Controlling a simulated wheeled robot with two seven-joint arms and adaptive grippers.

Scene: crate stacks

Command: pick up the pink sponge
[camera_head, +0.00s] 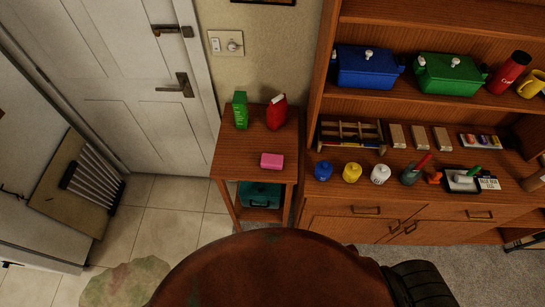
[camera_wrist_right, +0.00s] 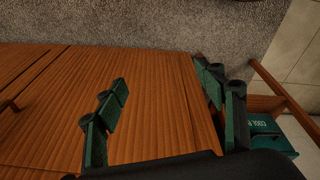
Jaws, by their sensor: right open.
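The pink sponge (camera_head: 272,161) lies on the top of a small wooden side table (camera_head: 240,162), near its front right. It does not show in the right wrist view. My right gripper (camera_wrist_right: 160,78) shows in the right wrist view with its two green and black fingers wide apart. Nothing is between them but a wood-grained surface (camera_wrist_right: 150,65) behind. The right gripper cannot be made out in the head view. My left gripper is in neither view.
A green carton (camera_head: 240,110) and a red bottle (camera_head: 277,112) stand behind the sponge. A teal box (camera_head: 260,195) sits on the shelf below; it also shows in the right wrist view (camera_wrist_right: 268,132). A wooden cabinet (camera_head: 400,215) with several items stands right of the table.

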